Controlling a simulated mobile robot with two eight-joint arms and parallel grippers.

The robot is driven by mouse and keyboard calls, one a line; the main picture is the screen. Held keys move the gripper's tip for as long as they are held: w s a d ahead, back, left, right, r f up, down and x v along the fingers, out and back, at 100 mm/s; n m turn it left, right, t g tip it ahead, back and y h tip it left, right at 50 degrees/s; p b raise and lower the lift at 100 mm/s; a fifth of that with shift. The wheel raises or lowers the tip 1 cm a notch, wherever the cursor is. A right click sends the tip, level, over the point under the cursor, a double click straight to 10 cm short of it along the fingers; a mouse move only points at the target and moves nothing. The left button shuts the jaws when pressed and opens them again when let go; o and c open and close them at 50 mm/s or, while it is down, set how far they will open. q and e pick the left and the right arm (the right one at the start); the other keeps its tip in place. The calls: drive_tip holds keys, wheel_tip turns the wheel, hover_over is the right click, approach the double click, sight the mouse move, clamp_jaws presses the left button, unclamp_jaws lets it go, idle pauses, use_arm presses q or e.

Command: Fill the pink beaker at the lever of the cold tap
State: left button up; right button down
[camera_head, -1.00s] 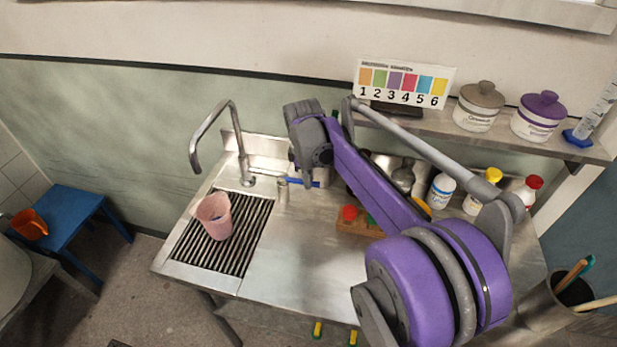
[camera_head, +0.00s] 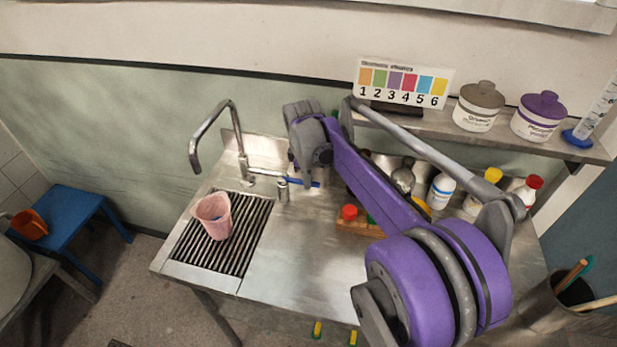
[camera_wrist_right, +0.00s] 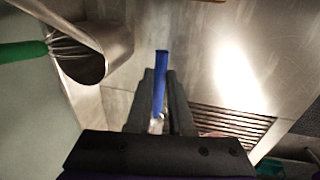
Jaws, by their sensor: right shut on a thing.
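The pink beaker (camera_head: 213,225) stands upright on the slotted drain grate (camera_head: 247,248), below the curved spout of the cold tap (camera_head: 226,105). My left gripper is not in view.
A wooden block with coloured caps (camera_head: 360,222) and several bottles (camera_head: 440,190) stand right of the tap. A shelf (camera_head: 435,122) above holds a colour card (camera_head: 403,83) and two lidded jars. A blue stool (camera_head: 75,215) stands left. The counter's front middle is clear.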

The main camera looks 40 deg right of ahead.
drive_tip(key=shift+s+a+m, duration=0.25)
drive_tip(key=shift+a+m, duration=0.2)
drive_tip(key=shift+m, duration=0.35)
drive_tip(key=c, duration=0.8)
unclamp_jaws()
drive_tip(key=r, duration=0.3)
drive_tip(key=a+r, duration=0.1)
drive_tip(key=r, duration=0.3)
drive_tip(key=s+a+r, duration=0.1)
drive_tip(key=r, duration=0.2)
drive_tip(key=shift+r, duration=0.35)
